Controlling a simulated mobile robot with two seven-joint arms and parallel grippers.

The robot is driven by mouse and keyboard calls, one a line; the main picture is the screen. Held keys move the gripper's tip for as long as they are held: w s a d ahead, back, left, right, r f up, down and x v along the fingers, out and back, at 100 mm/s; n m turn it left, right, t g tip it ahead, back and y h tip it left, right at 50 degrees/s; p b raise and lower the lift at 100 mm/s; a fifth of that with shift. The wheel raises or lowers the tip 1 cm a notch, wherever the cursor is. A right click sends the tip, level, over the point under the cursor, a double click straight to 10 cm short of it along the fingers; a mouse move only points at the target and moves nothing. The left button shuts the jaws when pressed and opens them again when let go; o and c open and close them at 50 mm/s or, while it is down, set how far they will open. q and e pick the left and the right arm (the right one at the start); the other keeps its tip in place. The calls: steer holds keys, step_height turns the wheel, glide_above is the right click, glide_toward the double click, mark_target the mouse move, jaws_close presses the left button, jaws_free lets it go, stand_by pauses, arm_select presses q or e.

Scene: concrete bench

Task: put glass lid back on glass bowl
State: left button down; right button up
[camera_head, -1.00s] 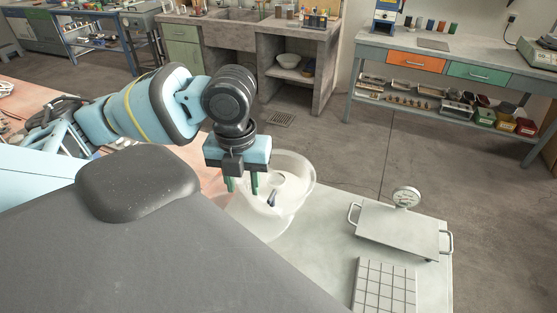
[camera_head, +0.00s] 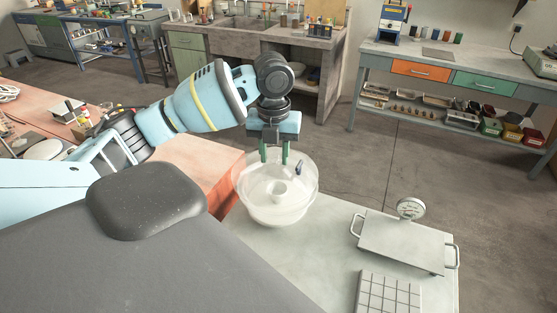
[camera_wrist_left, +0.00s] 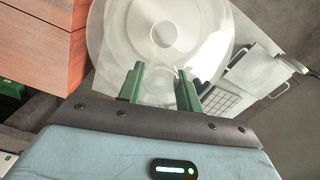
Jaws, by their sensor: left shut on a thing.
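The clear glass bowl (camera_head: 277,219) stands on the pale bench top. The clear glass lid (camera_head: 252,180) overlaps its mouth in the head view; through the glass I cannot tell whether the lid touches the rim. My left gripper (camera_head: 275,161) is over the far side of the glass, its green fingers pointing down, shut on the lid. In the left wrist view the round glass (camera_wrist_left: 115,30) fills the top middle, beyond the gripper (camera_wrist_left: 160,88). The part held between the fingers is faint. My right gripper is not in view.
A metal tray with handles (camera_head: 402,241) and a round gauge (camera_head: 411,208) lie to the right of the bowl. A gridded plate (camera_head: 388,294) is at the front. A reddish bench (camera_head: 205,165) is at the left. Bare bench top (camera_head: 320,240) lies between bowl and tray.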

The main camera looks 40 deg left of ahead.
mark_target(277, 164)
arm_select(q)
steer(key=shift+w+a, duration=0.1)
steer(key=shift+w, duration=0.3)
steer(key=shift+w+a, duration=0.1)
steer(key=shift+w, duration=0.15)
step_height(277, 164, down, 3)
steer(key=shift+w+a+f, duration=0.1)
steer(key=shift+w+f, duration=0.05)
steer(key=shift+f, duration=0.05)
steer(key=shift+f, duration=0.6)
steer(key=c, duration=0.9)
jaws_free()
steer(key=shift+c, duration=0.2)
